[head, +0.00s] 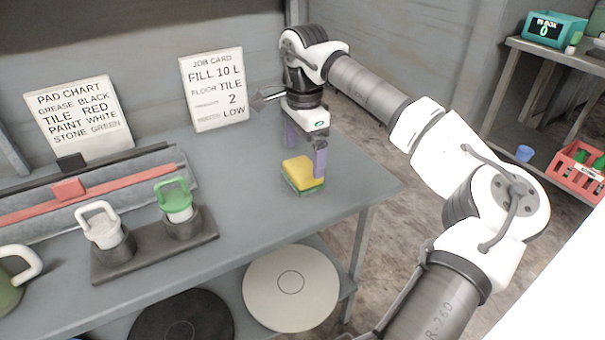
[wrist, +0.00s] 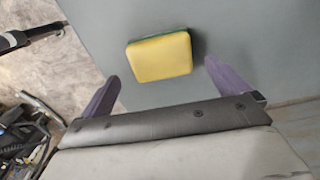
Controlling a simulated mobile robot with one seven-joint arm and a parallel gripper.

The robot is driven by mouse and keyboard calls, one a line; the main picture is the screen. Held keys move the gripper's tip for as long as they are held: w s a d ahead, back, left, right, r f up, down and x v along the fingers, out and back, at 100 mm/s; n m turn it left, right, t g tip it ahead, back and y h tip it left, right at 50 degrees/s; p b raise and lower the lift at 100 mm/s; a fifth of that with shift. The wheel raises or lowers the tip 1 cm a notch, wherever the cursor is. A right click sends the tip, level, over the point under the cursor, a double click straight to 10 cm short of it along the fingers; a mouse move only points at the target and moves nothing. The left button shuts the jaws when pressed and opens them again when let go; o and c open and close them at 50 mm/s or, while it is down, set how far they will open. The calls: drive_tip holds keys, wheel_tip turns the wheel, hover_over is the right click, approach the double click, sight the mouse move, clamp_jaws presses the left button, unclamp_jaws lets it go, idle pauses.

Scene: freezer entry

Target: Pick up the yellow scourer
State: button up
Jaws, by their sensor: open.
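The yellow scourer (head: 299,170) lies on the grey table near its right end, yellow side up over a green layer. In the wrist view the scourer (wrist: 160,57) sits ahead of my gripper, between the lines of the two fingers. My gripper (head: 306,150) is open and empty, with purple fingers pointing down above and beside the scourer. In the wrist view my gripper's fingertips (wrist: 158,67) stand apart on either side of it, with a gap on each side. One finger in the head view overlaps the scourer's right edge; I cannot tell whether it touches.
A job card (head: 213,88) and a pad chart (head: 80,118) stand at the back. A dark holder (head: 155,245) carries a white-handled (head: 100,226) and a green-handled tool (head: 175,198). A red crate (head: 578,170) sits on a right-hand shelf. Table around the scourer is clear.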

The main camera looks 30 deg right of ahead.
sight(303, 167)
wheel_tip(303, 167, down, 5)
drive_tip(key=shift+a+f, duration=0.1)
drive_tip(key=shift+c, duration=0.4)
drive_tip(key=c, duration=0.8)
drive_tip(key=shift+c, duration=0.2)
drive_tip(key=shift+w, duration=0.1)
wheel_tip(303, 167, up, 20)
drive_tip(key=p, duration=0.1)
